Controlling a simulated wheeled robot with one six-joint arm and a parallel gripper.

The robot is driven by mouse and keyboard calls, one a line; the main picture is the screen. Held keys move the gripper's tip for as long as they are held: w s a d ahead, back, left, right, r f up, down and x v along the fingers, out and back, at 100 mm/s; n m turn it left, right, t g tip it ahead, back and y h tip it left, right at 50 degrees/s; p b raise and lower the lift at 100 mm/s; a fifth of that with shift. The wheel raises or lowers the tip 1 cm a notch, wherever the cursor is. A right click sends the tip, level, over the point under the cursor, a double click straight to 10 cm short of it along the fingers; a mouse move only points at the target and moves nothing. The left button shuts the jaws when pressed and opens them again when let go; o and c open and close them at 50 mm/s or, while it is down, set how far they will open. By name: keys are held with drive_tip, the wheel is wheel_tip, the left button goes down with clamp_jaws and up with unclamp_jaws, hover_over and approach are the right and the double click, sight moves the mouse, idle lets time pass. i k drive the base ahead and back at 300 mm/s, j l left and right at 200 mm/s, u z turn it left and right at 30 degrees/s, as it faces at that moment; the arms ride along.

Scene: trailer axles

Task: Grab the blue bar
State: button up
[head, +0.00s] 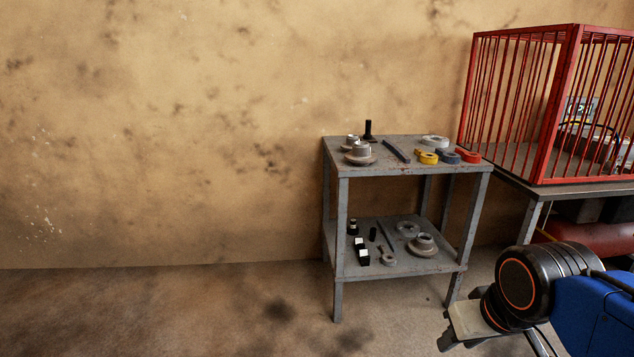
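A long, thin, dark blue-grey bar (397,151) lies at a slant on the top of a grey metal table (350,172), between a flanged metal hub on its left and coloured rings on its right. It is the only bar-like piece lying on the top, and its blue tint is faint. My arm shows at the lower right, well in front of the table and far from the bar. The end of my arm, with my gripper (447,340), is partly cut off by the bottom edge. Its fingers are not clear, and I cannot tell whether they are open.
Hubs (361,151), a black upright piece (368,130), a white ring (435,141), and yellow (428,157), blue (447,156) and red (468,155) rings share the top. The lower shelf (400,268) holds more parts. A red cage (545,105) stands on a bench at right. Left floor is free.

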sight(398, 152)
drive_tip(key=i+z, duration=0.15)
drive_tip(key=i, duration=0.3)
drive_tip(key=i+j+z, duration=0.15)
drive_tip(key=i, duration=0.3)
drive_tip(key=i+j+z, duration=0.15)
drive_tip(key=i, duration=0.3)
